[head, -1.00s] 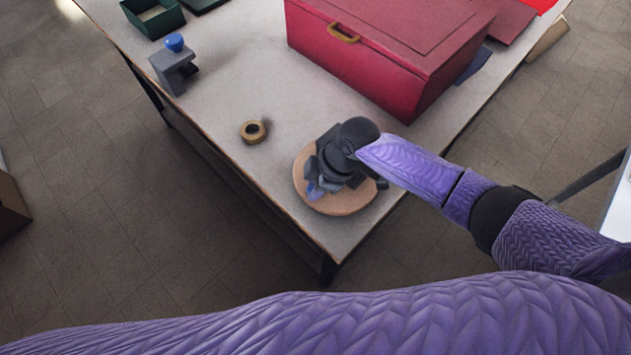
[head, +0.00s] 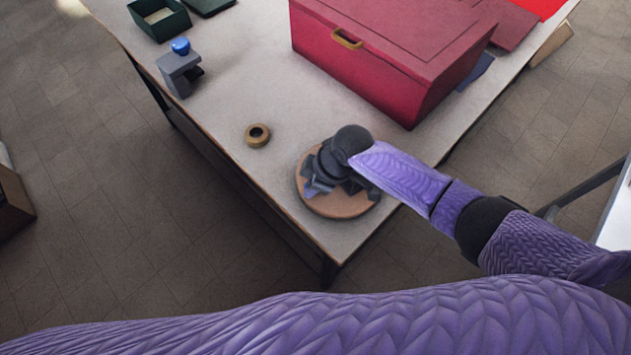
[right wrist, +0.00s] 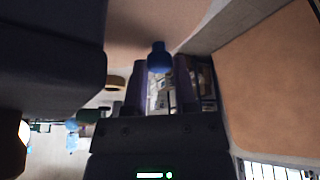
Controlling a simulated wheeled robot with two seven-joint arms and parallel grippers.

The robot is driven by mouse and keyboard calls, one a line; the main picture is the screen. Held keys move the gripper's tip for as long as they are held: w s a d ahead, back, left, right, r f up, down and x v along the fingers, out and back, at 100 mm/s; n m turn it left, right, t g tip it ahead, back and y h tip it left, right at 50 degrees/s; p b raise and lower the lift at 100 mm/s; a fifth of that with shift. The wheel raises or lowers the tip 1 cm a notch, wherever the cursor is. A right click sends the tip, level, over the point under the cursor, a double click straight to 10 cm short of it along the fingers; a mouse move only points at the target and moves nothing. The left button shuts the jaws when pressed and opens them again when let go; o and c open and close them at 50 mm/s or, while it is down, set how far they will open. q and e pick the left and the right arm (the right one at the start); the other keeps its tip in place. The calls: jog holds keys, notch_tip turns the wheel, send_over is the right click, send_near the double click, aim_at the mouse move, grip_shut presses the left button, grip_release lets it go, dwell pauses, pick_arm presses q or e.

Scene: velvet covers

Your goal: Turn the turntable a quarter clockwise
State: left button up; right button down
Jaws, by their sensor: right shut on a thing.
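The turntable (head: 345,207) is a round, light-brown disc near the table's front corner in the head view. My right gripper (head: 318,187) is low over its left part, and my dark wrist hides much of the disc. In the right wrist view a small blue knob (right wrist: 159,57) shows at the tips of my right gripper (right wrist: 160,75). The gripper is shut on this knob. How the knob joins the disc is hidden. My left gripper is outside both views.
A brown ring (head: 257,135) lies left of the turntable. A grey clamp-like block with a blue ball (head: 179,72) and a green open box (head: 158,18) stand farther back. A large red chest (head: 385,60) stands behind the turntable. The table's front edge is close.

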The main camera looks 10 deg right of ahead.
aim_at(315, 151)
jog(key=shift+w+a+m+t+p, duration=0.35)
jog(key=shift+w+m, duration=0.2)
jog(key=shift+m, duration=0.45)
jog(key=shift+w+m+t+h+p, duration=0.25)
jog(key=shift+w+m+h+p, duration=0.25)
jog(key=shift+m, duration=0.4)
jog(key=shift+w+a+m+t+h, duration=0.1)
jog(key=shift+w+m+t+h, duration=0.25)
jog(key=shift+w+m, duration=0.9)
jog(key=shift+m, duration=0.75)
jog(key=shift+w+d+m+t+h, duration=0.25)
jog(key=shift+w+m+h, duration=0.25)
jog(key=shift+m, duration=0.45)
jog(key=shift+w+d+m+t+h, duration=0.2)
jog(key=shift+w+m+h, duration=0.15)
jog(key=shift+w+m, duration=0.45)
jog(key=shift+w+d+m+h+b, duration=0.3)
jog(key=shift+d+m+h, duration=0.05)
jog(key=shift+m, duration=0.6)
jog(key=shift+w+d+m+h+b, duration=0.3)
jog(key=shift+m+h, duration=0.05)
jog(key=shift+m, duration=0.55)
jog(key=shift+w+d, duration=0.1)
jog(key=shift+w, duration=0.05)
